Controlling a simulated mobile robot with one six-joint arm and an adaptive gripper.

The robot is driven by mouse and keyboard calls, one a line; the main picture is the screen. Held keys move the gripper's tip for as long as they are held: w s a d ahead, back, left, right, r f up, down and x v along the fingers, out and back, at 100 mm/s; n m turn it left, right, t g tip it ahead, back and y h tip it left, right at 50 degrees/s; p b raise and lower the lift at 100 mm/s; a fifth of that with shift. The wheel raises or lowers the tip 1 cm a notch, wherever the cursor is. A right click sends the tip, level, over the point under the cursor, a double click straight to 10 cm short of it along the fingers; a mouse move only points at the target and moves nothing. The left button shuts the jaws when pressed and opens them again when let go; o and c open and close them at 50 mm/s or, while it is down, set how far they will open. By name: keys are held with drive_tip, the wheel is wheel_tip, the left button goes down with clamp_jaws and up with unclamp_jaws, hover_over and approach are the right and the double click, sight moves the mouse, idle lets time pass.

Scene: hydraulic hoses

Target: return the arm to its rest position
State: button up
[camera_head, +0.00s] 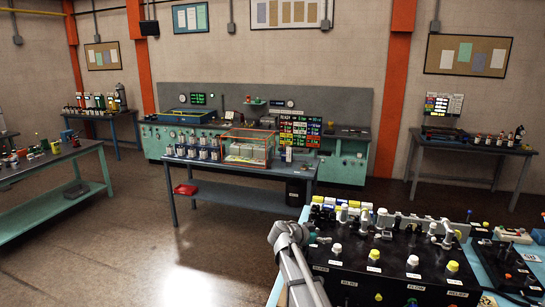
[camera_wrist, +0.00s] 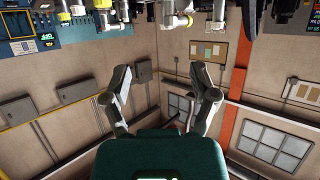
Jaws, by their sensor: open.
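My gripper (camera_wrist: 161,85) shows in the wrist view with its two fingers spread wide apart and nothing between them. Past the fingers are bare wall and ceiling-side fittings, and the room looks upside down in this view. In the head view, part of my grey arm (camera_head: 292,250) rises from the bottom edge, just left of a black hose panel (camera_head: 345,262). I cannot make out the gripper's fingers in the head view.
Fittings and hoses (camera_wrist: 130,14) hang along the top of the wrist view, close beyond the fingertips. The black panel carries several knobs and connectors. A blue-framed table (camera_head: 240,178) stands farther back, a green bench (camera_head: 55,165) at left. Open floor (camera_head: 160,240) lies between.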

drive_tip(key=s+d+f+n+g+y+b, duration=0.25)
drive_tip(key=s+f+b, duration=0.25)
drive_tip(key=s+f, duration=0.35)
drive_tip(key=s+d+f+n+g+y+b, duration=0.1)
drive_tip(key=s+f+n+g+y+b, duration=0.15)
drive_tip(key=s+f+b, duration=0.4)
drive_tip(key=s+a+f+n+g+y+b, duration=0.1)
drive_tip(key=s+a+f+n+y+b, duration=0.1)
drive_tip(key=s+f, duration=0.5)
drive_tip(key=s+a+f+n+g+y+b, duration=0.1)
drive_tip(key=s+f+n+y+b, duration=0.3)
drive_tip(key=s+f, duration=0.3)
drive_tip(key=shift+s+a+f+n+y, duration=0.2)
drive_tip(key=shift+s+a+n+y, duration=0.1)
drive_tip(key=shift+s+a, duration=0.1)
drive_tip(key=shift+c, duration=1.3)
